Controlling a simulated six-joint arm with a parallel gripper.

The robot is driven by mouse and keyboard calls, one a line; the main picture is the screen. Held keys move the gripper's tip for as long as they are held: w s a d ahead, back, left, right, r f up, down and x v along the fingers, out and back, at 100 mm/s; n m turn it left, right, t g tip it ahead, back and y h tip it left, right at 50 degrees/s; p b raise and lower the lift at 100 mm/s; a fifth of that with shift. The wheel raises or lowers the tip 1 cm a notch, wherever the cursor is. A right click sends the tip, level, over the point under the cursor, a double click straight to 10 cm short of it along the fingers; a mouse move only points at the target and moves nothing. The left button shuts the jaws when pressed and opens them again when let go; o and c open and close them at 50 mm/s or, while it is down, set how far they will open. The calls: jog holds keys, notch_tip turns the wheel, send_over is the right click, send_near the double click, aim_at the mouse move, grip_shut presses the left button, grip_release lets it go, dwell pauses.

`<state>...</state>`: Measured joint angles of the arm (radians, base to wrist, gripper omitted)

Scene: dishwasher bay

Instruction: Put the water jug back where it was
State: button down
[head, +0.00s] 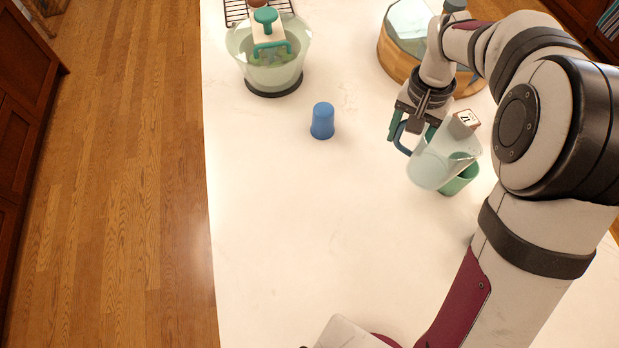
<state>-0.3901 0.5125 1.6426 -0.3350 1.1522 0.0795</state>
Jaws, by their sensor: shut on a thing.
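The water jug (430,167) is a clear, pale vessel with a dark blue handle (400,138). It is at the right of the counter in the head view. My gripper (409,130) has green finger pads and is shut on the jug's handle, at the jug's upper left. The jug looks slanted in the picture; I cannot tell whether it is tilted or clear of the counter. A green cup (463,180) shows just right of the jug, partly hidden behind it.
A blue cup (322,121) stands mid-counter. A translucent bowl (290,75) holding a green-handled item (266,22) stands at the back left, before a wire rack (236,12). A glass-topped wooden round (393,62) and a small numbered block (465,122) are near my arm. The front left counter is clear.

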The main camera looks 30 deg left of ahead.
jog(key=s+a+n, duration=0.5)
jog(key=s+a, duration=0.4)
jog(key=a, duration=0.5)
jog(key=s+a+f, duration=0.1)
jog(key=a+f, duration=0.2)
jog(key=s+a+f, duration=0.2)
jog(key=a+f, duration=0.2)
jog(key=s+a+f, duration=0.2)
jog(key=a+f, duration=0.1)
jog(key=f, duration=0.1)
jog(key=shift+s+a+f, duration=0.1)
jog(key=shift+a+f, duration=0.05)
jog(key=shift+f, duration=0.05)
jog(key=shift+f, duration=0.1)
jog(key=shift+c, duration=0.6)
grip_release()
